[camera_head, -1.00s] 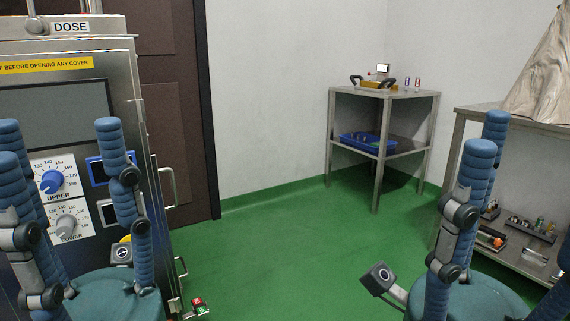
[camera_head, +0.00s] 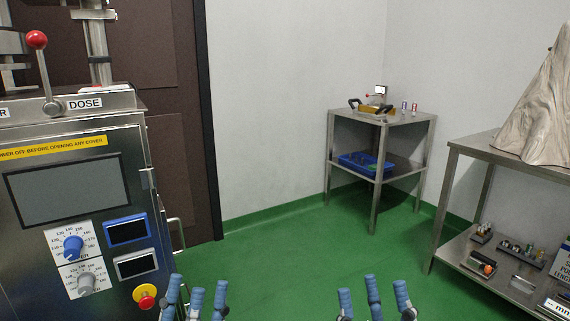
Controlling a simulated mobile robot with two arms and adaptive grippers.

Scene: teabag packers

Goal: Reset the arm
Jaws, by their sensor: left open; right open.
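My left gripper (camera_head: 195,296) shows at the bottom edge in the head view, in front of the lower right corner of the steel machine (camera_head: 125,170). Its blue ribbed fingers point up and are spread apart, with nothing between them. My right gripper (camera_head: 372,297) is at the bottom edge, right of centre, over the green floor. Its fingers are also spread and empty. The palms and both arms are below the picture.
A steel stand (camera_head: 377,180) with a blue tray (camera_head: 364,162) is at the back. A steel bench (camera_head: 452,147) with a draped cover (camera_head: 538,110) is at the right. The green floor (camera_head: 290,255) between is clear. The machine has a red-and-yellow stop button (camera_head: 146,297).

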